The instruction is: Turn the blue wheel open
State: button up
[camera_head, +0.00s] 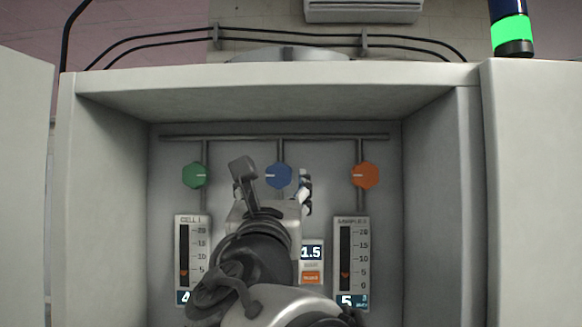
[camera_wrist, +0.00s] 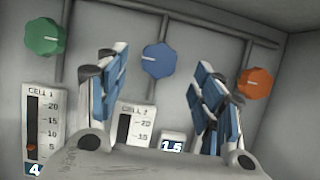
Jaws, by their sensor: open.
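The blue wheel (camera_head: 279,175) is a small faceted knob with a white mark, on a vertical pipe in the middle of the cabinet's back wall. The blue wheel also shows in the wrist view (camera_wrist: 159,60), with its mark pointing left. My gripper (camera_head: 272,190) reaches into the cabinet in front of the wheel and partly covers the area below it. In the wrist view my gripper (camera_wrist: 162,85) is open and empty, with one blue-padded finger to each side of the wheel. I see no contact, and the distance left to the wheel is hard to judge.
A green wheel (camera_head: 195,175) is to the left and an orange wheel (camera_head: 365,175) to the right. Below are gauges, CELL 1 (camera_head: 192,250) and a right one (camera_head: 351,250), plus a small display (camera_head: 311,253). The cabinet's side walls and top (camera_head: 270,85) enclose my arm.

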aim_at(278, 174)
jog(key=p+x, duration=0.1)
jog(key=x, duration=0.6)
jog(key=shift+w+p, duration=0.15)
jog(key=shift+p, duration=0.15)
jog(key=shift+c, duration=0.4)
jog(key=c, duration=0.9)
